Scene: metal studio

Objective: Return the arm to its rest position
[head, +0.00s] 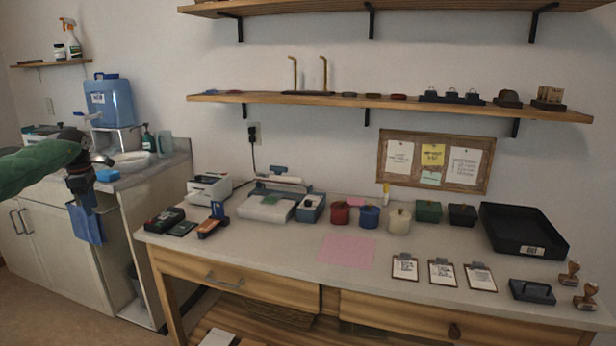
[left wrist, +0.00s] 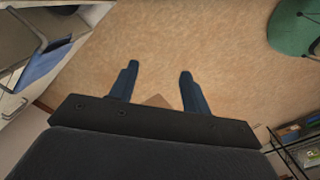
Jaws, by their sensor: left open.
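My left arm comes in from the left in the head view, with a green upper part. My left gripper (head: 84,203) points down in front of the sink cabinet, well to the left of the workbench. In the left wrist view my left gripper (left wrist: 157,88) shows two blue fingers spread apart with nothing between them. Bare tan floor lies below them. My right arm and gripper are in neither view.
The workbench (head: 280,238) holds a pink sheet (head: 346,251), clipboards, small pots and a black tray (head: 521,232). A blue cloth (head: 88,224) hangs by the sink cabinet (head: 60,262), close to my left gripper. A dark rack (left wrist: 297,146) stands at the wrist view's lower right.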

